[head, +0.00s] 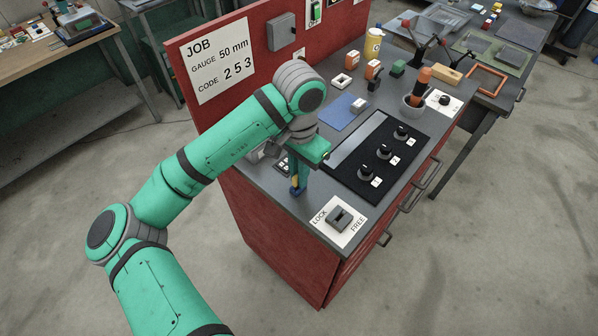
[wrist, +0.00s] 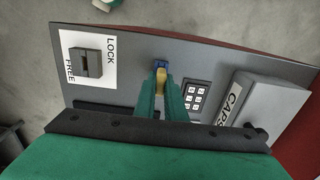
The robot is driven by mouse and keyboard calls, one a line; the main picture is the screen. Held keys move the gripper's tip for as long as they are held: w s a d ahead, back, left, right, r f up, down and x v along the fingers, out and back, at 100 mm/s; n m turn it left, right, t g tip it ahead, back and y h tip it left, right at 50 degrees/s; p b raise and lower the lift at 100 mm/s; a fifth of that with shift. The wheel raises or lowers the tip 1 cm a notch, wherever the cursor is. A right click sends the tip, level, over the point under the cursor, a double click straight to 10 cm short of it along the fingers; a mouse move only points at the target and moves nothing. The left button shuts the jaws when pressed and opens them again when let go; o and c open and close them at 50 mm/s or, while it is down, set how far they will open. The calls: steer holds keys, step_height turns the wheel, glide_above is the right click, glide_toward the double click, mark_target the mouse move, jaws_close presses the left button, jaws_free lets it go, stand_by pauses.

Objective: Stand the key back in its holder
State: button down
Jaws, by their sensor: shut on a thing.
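My gripper (head: 297,182) is low over the front left part of the grey counter, pointing down. In the wrist view its green fingers (wrist: 160,98) are shut on a small yellow piece (wrist: 160,80), which looks like the key. A small blue piece (wrist: 160,64) is right at the fingertips, and it also shows under my gripper in the head view (head: 296,191). I cannot tell whether this blue piece is the holder or part of the key, or whether it touches the counter. The fingers hide much of the key.
A dark LOCK/FREE block (head: 340,218) sits on a white plate near the front corner. A keypad (wrist: 196,96) and a grey CAPS box (wrist: 262,100) are close to my gripper. A black panel with knobs (head: 378,155) lies to the right. The red back wall (head: 245,75) rises behind.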

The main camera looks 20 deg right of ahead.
steer(key=shift+f, duration=0.4)
steer(key=c, duration=1.7)
jaws_free()
steer(key=shift+c, duration=0.2)
steer(key=shift+r, duration=0.1)
step_height(320, 180, up, 11)
steer(key=shift+f, duration=0.15)
